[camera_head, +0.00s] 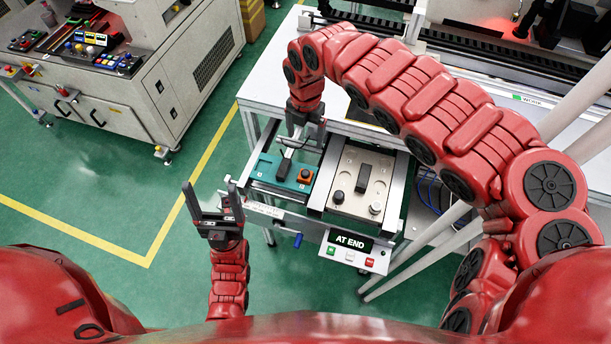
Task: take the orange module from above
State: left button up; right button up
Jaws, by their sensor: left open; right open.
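The orange module (305,176) is a small block with a dark round top. It sits at the right end of a teal plate (262,169) on the workstation. My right gripper (291,150) reaches over from the back and points down above the teal plate, just left of and behind the orange module. It is open, and its fingers are partly hard to make out. It does not appear to hold the module. My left gripper (212,204) is open and empty, fingers pointing away from me, over the floor left of the workstation.
A beige plate (348,196) with a black block and knobs lies right of the teal plate. An "AT END" panel (352,246) with buttons fronts it. A white table (338,82) stands behind. A machine (160,85) stands far left. Green floor is free at left.

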notch_tip(320, 180, down, 6)
jog(key=b, duration=0.3)
jog(key=p, duration=0.2)
send_over(306, 173)
notch_tip(306, 173, down, 6)
jog(key=shift+w+r, duration=0.1)
jog(key=shift+w, duration=0.05)
jog(key=shift+a+f, duration=0.1)
jog(key=shift+f, duration=0.4)
notch_tip(306, 173, down, 3)
jog(key=shift+a+f+p, duration=0.15)
jog(key=shift+p, duration=0.6)
jog(key=shift+d+f, duration=0.2)
jog(key=shift+f, duration=0.5)
grip_shut()
